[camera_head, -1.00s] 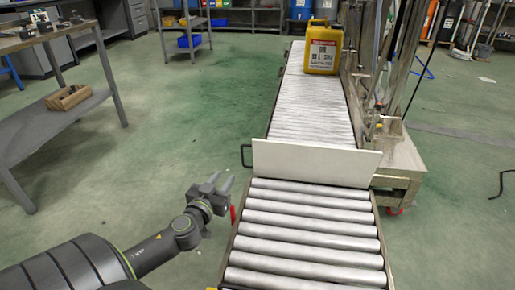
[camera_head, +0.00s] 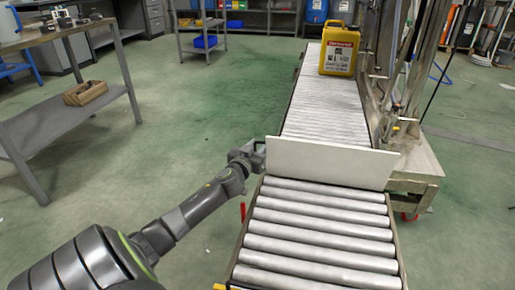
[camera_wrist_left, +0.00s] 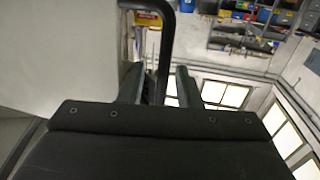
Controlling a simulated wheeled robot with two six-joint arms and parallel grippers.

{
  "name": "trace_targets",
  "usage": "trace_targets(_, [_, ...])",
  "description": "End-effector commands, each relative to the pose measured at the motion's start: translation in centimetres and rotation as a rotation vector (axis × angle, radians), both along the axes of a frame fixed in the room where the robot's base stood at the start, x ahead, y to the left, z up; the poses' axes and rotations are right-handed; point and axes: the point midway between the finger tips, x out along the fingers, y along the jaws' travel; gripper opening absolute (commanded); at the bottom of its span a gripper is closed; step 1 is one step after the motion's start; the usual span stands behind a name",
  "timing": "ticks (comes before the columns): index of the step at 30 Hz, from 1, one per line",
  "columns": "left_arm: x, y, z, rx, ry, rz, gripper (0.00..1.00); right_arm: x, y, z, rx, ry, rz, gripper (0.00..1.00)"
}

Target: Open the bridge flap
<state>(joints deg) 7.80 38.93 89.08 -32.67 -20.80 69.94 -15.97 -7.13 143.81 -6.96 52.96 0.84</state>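The bridge flap (camera_head: 330,163) is a pale upright panel standing across the roller conveyor, between its near and far sections. Its dark handle sticks out at its left edge, largely covered by my gripper in the head view. My left gripper (camera_head: 255,155) is at that handle. In the left wrist view the black handle bar (camera_wrist_left: 167,45) runs down between the two fingers (camera_wrist_left: 160,88), with small gaps beside it, so the fingers look open around it. The pale flap (camera_wrist_left: 60,50) fills the left of that view. My right gripper is not in view.
A yellow canister (camera_head: 340,50) stands on the far rollers (camera_head: 322,105). The near rollers (camera_head: 320,235) are empty. A workbench (camera_head: 65,110) with a wooden box (camera_head: 86,93) is at the left. Green floor between is clear.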

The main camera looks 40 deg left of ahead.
Motion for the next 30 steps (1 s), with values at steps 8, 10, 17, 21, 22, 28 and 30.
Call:
trace_targets(8, [0.36, 0.13, -0.02, 0.0, 0.001, 0.0, 0.31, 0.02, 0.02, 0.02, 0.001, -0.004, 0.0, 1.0])
trace_targets(10, [0.36, 0.13, -0.01, 0.0, 0.001, 0.0, 0.31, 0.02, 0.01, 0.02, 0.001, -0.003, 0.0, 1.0])
trace_targets(17, [0.34, 0.12, -0.02, 0.0, 0.001, 0.0, 0.02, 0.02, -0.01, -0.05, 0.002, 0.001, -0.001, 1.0])
trace_targets(21, [0.33, 0.12, -0.02, 0.0, 0.001, 0.0, 0.0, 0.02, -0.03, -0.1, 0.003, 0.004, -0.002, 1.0])
trace_targets(22, [0.33, 0.12, -0.02, 0.0, 0.001, 0.0, 0.0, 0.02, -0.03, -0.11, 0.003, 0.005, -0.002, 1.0])
trace_targets(28, [0.33, 0.12, 0.03, -0.002, 0.002, 0.0, 0.0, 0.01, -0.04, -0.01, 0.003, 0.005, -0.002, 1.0])
trace_targets(30, [0.33, 0.12, 0.1, -0.003, 0.004, 0.001, 0.0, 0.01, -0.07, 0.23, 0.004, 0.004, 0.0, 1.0])
